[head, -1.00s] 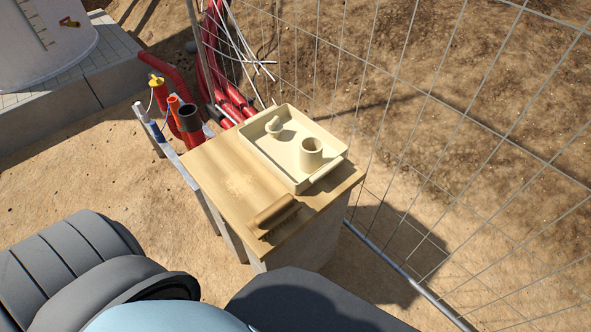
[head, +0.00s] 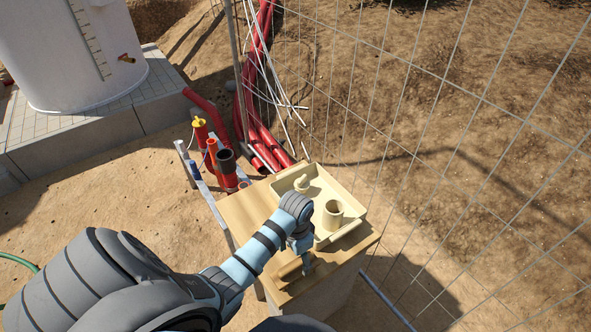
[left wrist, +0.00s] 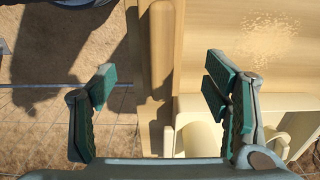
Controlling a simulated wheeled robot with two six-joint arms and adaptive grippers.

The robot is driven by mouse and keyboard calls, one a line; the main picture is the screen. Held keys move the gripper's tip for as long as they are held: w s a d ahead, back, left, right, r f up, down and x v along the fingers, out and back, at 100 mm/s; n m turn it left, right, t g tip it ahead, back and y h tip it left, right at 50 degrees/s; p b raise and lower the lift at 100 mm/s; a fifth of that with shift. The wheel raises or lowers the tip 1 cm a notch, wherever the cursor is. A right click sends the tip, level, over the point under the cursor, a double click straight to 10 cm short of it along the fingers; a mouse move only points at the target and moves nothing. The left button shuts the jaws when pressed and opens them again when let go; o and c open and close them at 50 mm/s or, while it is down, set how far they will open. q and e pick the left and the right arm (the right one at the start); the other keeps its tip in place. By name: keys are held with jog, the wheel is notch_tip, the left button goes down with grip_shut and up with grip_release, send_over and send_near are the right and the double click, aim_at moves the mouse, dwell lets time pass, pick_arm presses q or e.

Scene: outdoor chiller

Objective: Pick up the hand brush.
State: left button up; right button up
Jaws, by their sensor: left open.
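The hand brush (head: 288,270), with a light wooden back, lies on the near part of the wooden board (head: 245,212), partly hidden by my left gripper in the head view. In the left wrist view the brush (left wrist: 161,45) runs up and down the picture, bristles to the left. My left gripper (head: 307,265) is over the near end of the board, at the brush. Its open fingers (left wrist: 160,78) appear on either side of the brush, with nothing gripped. How high they are above it I cannot tell. My right gripper is not in view.
A cream tray (head: 350,187) on the board, close to my left gripper, holds a cup (head: 333,215) and a small cream piece (head: 302,183). A wire fence (head: 430,150) stands on the right. Red pipes (head: 262,140) and a white tank (head: 65,50) are behind.

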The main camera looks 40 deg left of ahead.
aim_at(296, 263)
pick_arm(q)
notch_tip(296, 263, down, 7)
jog(key=shift+w+b, duration=0.1)
jog(key=shift+b, duration=0.75)
jog(key=shift+r, duration=0.1)
jog(key=shift+c, duration=1)
jog(key=c, duration=1.3)
notch_tip(296, 263, up, 10)
jog(key=p, duration=0.3)
jog(key=shift+c, duration=0.2)
